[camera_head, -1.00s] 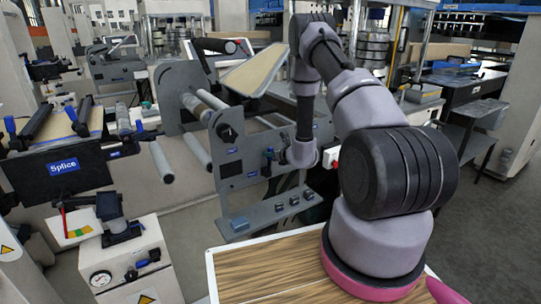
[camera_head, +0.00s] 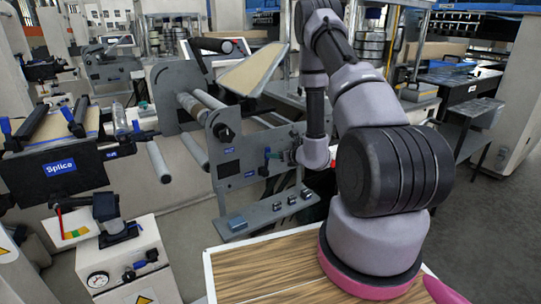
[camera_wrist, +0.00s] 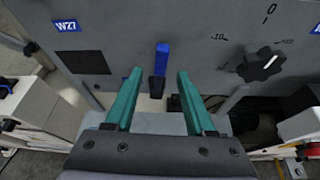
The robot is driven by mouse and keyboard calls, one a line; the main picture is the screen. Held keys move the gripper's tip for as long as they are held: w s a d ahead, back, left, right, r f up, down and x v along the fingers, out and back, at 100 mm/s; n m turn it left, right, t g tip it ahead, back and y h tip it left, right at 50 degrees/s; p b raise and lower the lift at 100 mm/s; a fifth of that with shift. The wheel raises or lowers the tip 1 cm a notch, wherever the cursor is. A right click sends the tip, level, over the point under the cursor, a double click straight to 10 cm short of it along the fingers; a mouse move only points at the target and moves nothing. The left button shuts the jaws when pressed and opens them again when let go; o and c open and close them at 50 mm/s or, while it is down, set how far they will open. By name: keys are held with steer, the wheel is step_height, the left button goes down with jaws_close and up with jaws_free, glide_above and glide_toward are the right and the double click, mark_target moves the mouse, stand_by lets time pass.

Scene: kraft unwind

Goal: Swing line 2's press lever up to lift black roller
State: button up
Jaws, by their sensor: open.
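A blue-handled lever (camera_wrist: 161,60) with a black lower part stands upright on the grey machine panel (camera_wrist: 205,50) in the wrist view. In the head view the blue handle (camera_head: 267,154) shows on the panel's front. My gripper (camera_wrist: 157,75) has two teal fingers, spread apart, pointing at the panel. The lever appears between the fingertips; nothing shows it being gripped, and I cannot tell its depth from them. A dark roller (camera_head: 213,45) sits at the machine's upper end in the head view; I cannot tell if it is the task's black roller.
A black dial knob (camera_wrist: 262,64) is right of the lever, and a W27 label (camera_wrist: 66,26) is at the upper left. A grey shelf (camera_head: 268,214) with small parts juts out below the panel. The Splice table (camera_head: 62,172) stands at the left.

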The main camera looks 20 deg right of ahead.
steer(key=shift+v, duration=1.55)
steer(key=s+a+r+n+g+y, duration=0.2)
steer(key=a+r+n+y, duration=0.4)
steer(key=r, duration=0.5)
steer(key=s+a+r+n+g+y, duration=0.2)
steer(key=a+r+n, duration=0.2)
steer(key=a+r, duration=0.5)
steer(key=s+a+r+n+g, duration=0.3)
steer(key=s+r+n+g, duration=0.2)
steer(key=s+r+n, duration=0.5)
steer(key=s+d+r+n+t+h, duration=0.1)
steer(key=s+d+r+n+h, duration=0.3)
steer(key=s, duration=0.4)
steer(key=s+d+r+n+t+h, duration=0.2)
steer(key=s+d+r+n+h, duration=0.3)
steer(key=s, duration=0.3)
steer(key=shift+d+r+n+h, duration=0.3)
steer(key=shift+d+r+h, duration=0.2)
steer(key=shift+d+r, duration=0.25)
